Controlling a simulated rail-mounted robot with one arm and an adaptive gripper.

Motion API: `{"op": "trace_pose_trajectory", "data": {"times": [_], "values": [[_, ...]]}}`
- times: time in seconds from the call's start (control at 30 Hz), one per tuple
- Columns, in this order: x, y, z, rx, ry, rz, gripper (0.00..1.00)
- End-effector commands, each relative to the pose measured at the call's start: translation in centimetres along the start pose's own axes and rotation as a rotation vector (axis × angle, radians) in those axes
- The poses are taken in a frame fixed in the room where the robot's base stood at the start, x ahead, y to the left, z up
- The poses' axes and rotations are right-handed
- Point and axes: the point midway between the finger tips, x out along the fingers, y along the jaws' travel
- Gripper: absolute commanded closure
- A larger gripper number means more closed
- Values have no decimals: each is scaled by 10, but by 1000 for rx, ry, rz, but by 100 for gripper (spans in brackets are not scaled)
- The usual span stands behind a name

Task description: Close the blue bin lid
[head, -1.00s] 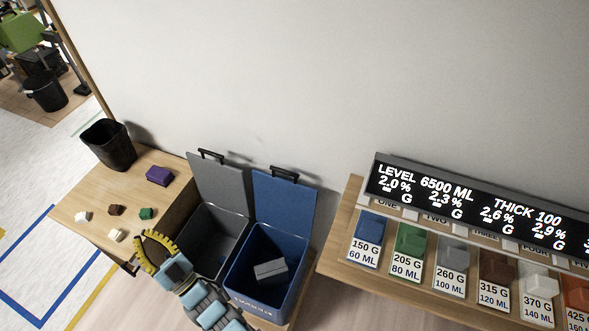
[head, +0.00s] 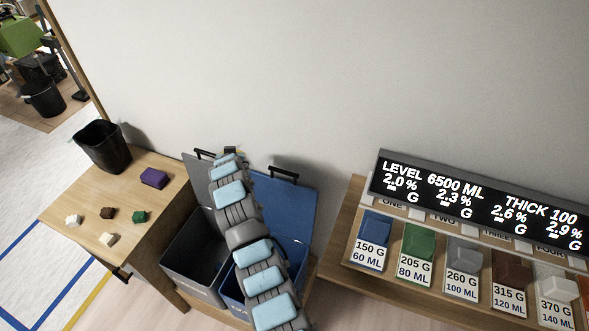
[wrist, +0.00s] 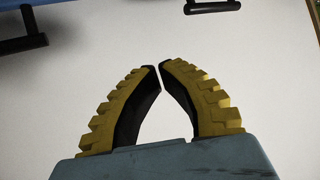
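The blue bin lid (head: 295,210) stands open, tilted up toward the wall, with a black handle (head: 284,173) on its top edge. The blue bin (head: 232,292) below is mostly hidden behind my arm.
A wooden table (head: 75,200) with small blocks is at left, a sample shelf (head: 345,225) at right.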

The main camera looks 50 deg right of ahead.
Motion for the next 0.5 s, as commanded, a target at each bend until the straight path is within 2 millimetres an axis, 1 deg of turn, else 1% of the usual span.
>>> {"op": "trace_pose_trajectory", "data": {"times": [0.03,0.13,0.2,0.3,0.4,0.5], "values": [[2,20,-6,29,-43,44,100],[0,58,-7,89,-149,134,100],[-5,84,-10,136,-220,195,100],[-18,119,-8,202,-324,279,100],[-32,145,-7,262,-407,344,100],[-45,162,-6,306,-469,388,100]]}}
